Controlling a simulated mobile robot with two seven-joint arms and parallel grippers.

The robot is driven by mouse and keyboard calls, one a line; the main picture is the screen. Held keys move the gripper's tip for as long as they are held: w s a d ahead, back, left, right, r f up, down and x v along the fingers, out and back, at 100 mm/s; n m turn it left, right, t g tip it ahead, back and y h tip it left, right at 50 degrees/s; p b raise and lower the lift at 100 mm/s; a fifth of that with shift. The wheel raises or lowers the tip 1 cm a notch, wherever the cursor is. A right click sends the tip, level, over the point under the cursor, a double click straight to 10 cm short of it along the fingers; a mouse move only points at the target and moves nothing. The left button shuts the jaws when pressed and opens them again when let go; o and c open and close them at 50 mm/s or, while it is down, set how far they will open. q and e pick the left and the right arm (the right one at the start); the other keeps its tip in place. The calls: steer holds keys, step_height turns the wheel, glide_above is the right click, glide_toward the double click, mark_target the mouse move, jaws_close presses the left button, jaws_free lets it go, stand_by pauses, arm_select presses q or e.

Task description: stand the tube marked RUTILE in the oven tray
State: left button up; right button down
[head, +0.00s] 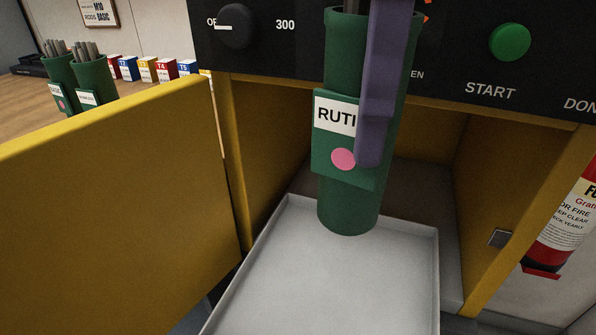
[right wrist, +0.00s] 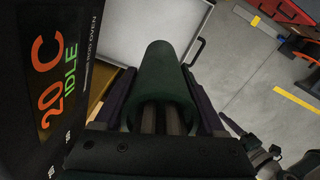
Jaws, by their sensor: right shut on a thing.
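A dark green tube (head: 334,195) has a white label whose visible part reads RUTI and a pink dot below it. The rest of the word is hidden behind a purple finger of my right gripper (head: 376,105). In the right wrist view the tube (right wrist: 165,75) sits between both fingers (right wrist: 160,98), with rods visible inside its mouth. The gripper is shut on it and holds it about upright. The light grey oven tray (head: 320,285) is pulled out below; the tube's lower end overlaps its back part. I cannot tell whether they touch. My left gripper is not in view.
The yellow oven door (head: 110,200) stands open on the left. The black control panel (head: 270,60) is close behind the tube. Two other green tubes with rods (head: 92,78) stand on the bench at left. A fire extinguisher (head: 565,220) is at right.

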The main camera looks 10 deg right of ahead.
mark_target(342, 205)
steer(key=shift+a+f+n+b, duration=0.3)
steer(key=shift+f+n+b, duration=0.05)
steer(key=shift+f+n, duration=0.5)
step_height(342, 205, down, 20)
steer(key=b, duration=0.4)
steer(key=shift+w, duration=0.1)
jaws_free()
steer(key=shift+f, duration=0.15)
step_height(342, 205, up, 12)
steer(key=shift+r+p, duration=0.15)
steer(key=shift+p, duration=1)
